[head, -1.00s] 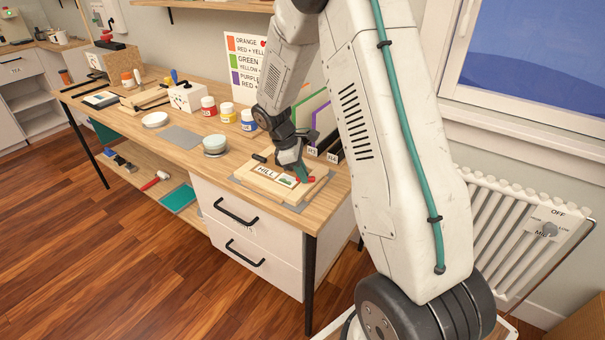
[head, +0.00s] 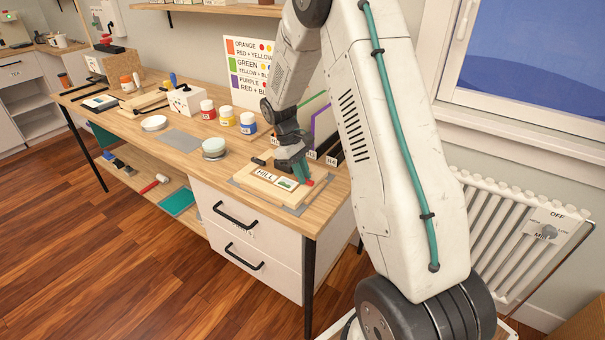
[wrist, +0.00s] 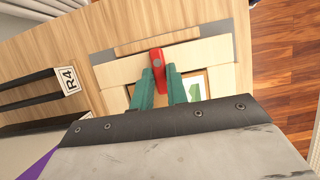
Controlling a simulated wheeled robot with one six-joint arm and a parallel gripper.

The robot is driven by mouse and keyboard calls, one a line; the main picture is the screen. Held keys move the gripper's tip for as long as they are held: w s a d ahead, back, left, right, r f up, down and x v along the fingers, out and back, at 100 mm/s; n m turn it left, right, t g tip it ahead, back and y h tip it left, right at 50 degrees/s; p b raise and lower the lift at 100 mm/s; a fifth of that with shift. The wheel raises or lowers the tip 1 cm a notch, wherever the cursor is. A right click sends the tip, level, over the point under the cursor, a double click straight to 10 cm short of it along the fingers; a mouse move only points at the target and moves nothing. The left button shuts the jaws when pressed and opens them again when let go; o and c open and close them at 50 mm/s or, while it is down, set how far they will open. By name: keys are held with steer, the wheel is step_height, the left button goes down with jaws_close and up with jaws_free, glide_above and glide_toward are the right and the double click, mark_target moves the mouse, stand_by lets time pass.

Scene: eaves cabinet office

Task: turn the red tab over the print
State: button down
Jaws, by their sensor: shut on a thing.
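A pale wooden frame (head: 255,180) lies on a grey mat on the bench, with a HILL label and a small green print (head: 286,184) inside it. The red tab (head: 309,183) is at the frame's right-hand end. In the wrist view the red tab (wrist: 156,57) lies across the frame's wooden bar, its near end between my green fingers, beside the print (wrist: 194,88). My gripper (head: 303,175) is shut on the red tab, pointing down over the frame. The fingers hide part of the frame opening and the tab's near end.
A black tab (head: 258,161) sits at the frame's other end. A pale round pot (head: 214,147) and paint jars (head: 247,123) stand to the left. Upright dividers with labels (head: 331,160) stand close behind my gripper. The bench's front edge is near.

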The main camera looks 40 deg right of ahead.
steer(key=c, duration=1.4)
jaws_free()
steer(key=v, duration=0.7)
steer(key=shift+w+r, duration=0.2)
steer(key=shift+r, duration=0.15)
